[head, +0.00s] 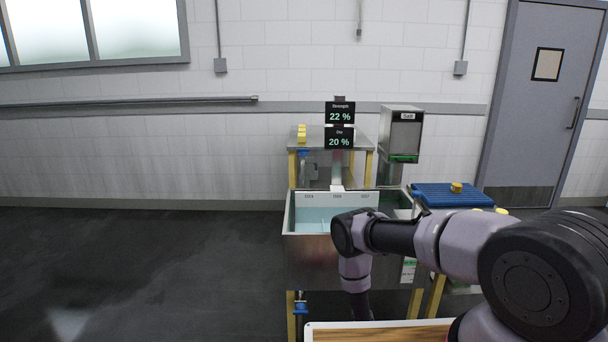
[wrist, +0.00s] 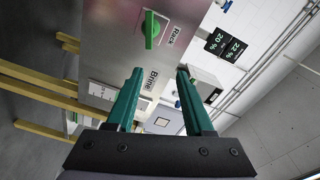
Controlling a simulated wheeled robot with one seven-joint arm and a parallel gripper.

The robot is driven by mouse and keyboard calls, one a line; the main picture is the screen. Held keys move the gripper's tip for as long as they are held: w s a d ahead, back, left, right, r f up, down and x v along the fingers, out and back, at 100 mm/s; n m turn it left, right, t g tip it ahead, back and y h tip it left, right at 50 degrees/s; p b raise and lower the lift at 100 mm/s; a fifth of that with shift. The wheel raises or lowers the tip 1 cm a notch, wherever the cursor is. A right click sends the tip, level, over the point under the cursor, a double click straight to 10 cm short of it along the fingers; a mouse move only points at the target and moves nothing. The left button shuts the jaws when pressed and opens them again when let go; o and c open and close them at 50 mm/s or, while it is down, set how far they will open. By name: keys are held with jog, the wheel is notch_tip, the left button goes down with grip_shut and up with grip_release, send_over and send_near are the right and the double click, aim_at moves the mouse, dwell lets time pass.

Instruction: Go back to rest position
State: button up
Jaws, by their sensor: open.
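My gripper (wrist: 160,72) is open in the wrist view, with two green fingers apart and nothing between them. Beyond the fingertips is a metal panel (wrist: 115,35) with the words "Rack" and "Brine". A green knob (wrist: 152,30) sits on the panel beside the "Rack" word, apart from the fingers. In the head view my arm (head: 400,238) reaches in from the right and bends down in front of the metal tank (head: 310,262). The gripper itself cannot be made out there.
The tank holds pale blue liquid (head: 312,216). Behind it are a metal table (head: 314,142) and a display (head: 339,125) reading 22 % and 20 %. A blue rack (head: 440,196) with a yellow piece (head: 456,187) stands right. A wooden board (head: 380,334) is in front. The left floor is clear.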

jog(key=w+d+r+m+g+h, duration=0.1)
jog(key=w+r+m+h, duration=0.1)
jog(key=w+r, duration=0.85)
jog(key=w+r+m+g+h, duration=0.1)
jog(key=w+r+g, duration=0.1)
jog(key=w+r, duration=0.8)
notch_tip(320, 180, up, 27)
jog(key=s+d+n+g+y, duration=0.2)
jog(key=s, duration=0.1)
jog(key=s+r+n+g+y, duration=0.3)
jog(key=s+r+n, duration=0.3)
jog(key=s+r, duration=1.1)
jog(key=s+d+r+n+g, duration=0.1)
jog(key=s+r+n, duration=0.1)
jog(key=s, duration=1.2)
jog(key=s+d+r+n+g+y, duration=0.1)
jog(key=s+r+n, duration=0.2)
jog(key=s, duration=1.1)
jog(key=shift+s+d+n+g, duration=0.2)
jog(key=shift+n+g, duration=0.2)
jog(key=shift+n, duration=0.1)
